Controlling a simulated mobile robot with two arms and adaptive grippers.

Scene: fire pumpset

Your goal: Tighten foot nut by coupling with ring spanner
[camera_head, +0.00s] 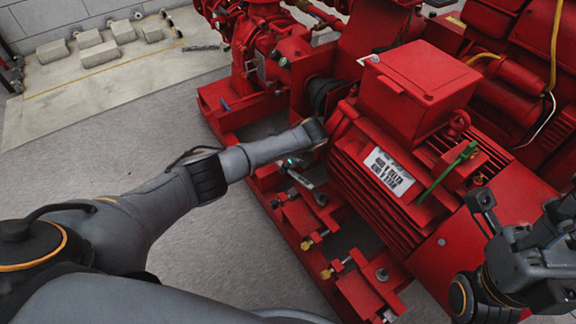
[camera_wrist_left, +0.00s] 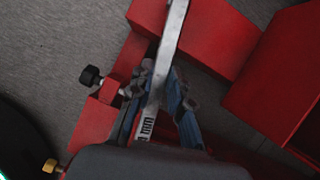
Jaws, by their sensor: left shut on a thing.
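The ring spanner (camera_wrist_left: 168,52) is a silver bar in the left wrist view. My left gripper (camera_wrist_left: 162,92) is shut on it, one blue-grey finger on each side. The spanner's upper end leaves the frame, so its ring does not show there. In the head view my left gripper (camera_head: 292,167) is low beside the red motor's near foot, partly hidden by my arm. A grey spanner part (camera_head: 303,180) shows beside it, near a dark nut-like piece (camera_head: 321,199). I cannot tell whether the ring sits around a nut. My right gripper (camera_head: 515,240) is over the motor's near end, its fingers unclear.
The red motor (camera_head: 350,165) and base frame (camera_head: 315,265) stand close to my left gripper. A green tool (camera_head: 447,172) lies on the motor. Brass-tipped bolts (camera_head: 306,243) stick out along the base. The grey floor (camera_head: 225,250) at left is clear. Pale blocks (camera_head: 98,52) lie far back.

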